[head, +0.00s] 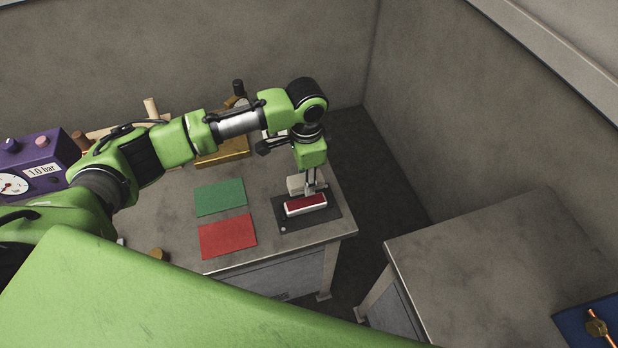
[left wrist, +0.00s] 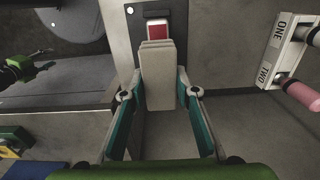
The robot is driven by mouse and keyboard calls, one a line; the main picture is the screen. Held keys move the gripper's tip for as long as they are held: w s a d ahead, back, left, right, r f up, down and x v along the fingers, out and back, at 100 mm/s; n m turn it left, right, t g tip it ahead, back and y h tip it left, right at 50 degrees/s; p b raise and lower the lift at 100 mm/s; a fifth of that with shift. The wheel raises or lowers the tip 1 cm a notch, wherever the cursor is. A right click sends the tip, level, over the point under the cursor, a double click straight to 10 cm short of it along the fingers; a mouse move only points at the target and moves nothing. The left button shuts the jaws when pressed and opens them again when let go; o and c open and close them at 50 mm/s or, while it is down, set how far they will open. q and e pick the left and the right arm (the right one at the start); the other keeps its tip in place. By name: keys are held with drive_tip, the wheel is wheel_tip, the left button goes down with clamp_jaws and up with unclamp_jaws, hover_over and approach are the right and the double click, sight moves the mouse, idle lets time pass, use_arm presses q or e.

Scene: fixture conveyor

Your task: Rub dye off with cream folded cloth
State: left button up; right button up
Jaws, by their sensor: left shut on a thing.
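My left gripper (head: 313,186) is shut on the cream folded cloth (head: 296,185). The cloth also shows upright between the two fingers in the left wrist view (left wrist: 158,78). A white block (head: 306,206) with a dark red dye patch (head: 305,202) on its top sits on a black plate (head: 290,222) near the table's right corner. The cloth is at the far edge of the block; I cannot tell whether they touch. In the left wrist view the red patch (left wrist: 158,31) shows just beyond the cloth's end.
A green mat (head: 220,197) and a red mat (head: 228,235) lie left of the black plate. A purple gauge box (head: 40,165) stands at the far left. A second table (head: 490,260) is at right, across a gap, with a blue mat (head: 592,325).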

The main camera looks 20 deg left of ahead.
use_arm(q)
drive_tip(key=shift+w, duration=0.1)
drive_tip(key=shift+r+p, duration=0.2)
drive_tip(key=shift+p, duration=0.5)
drive_tip(key=b, duration=0.2)
hover_over(307, 201)
wheel_tip(307, 201, down, 5)
drive_tip(key=shift+r, duration=0.1)
drive_tip(key=shift+f+b, duration=0.45)
drive_tip(key=shift+f, duration=0.85)
use_arm(e)
drive_tip(key=shift+s+d+f, duration=0.2)
drive_tip(key=shift+s+f, duration=0.25)
drive_tip(key=shift+f, duration=0.35)
drive_tip(key=shift+a, duration=0.25)
use_arm(q)
drive_tip(key=shift+f, duration=0.5)
use_arm(e)
drive_tip(key=shift+f, duration=0.2)
drive_tip(key=shift+d, duration=0.15)
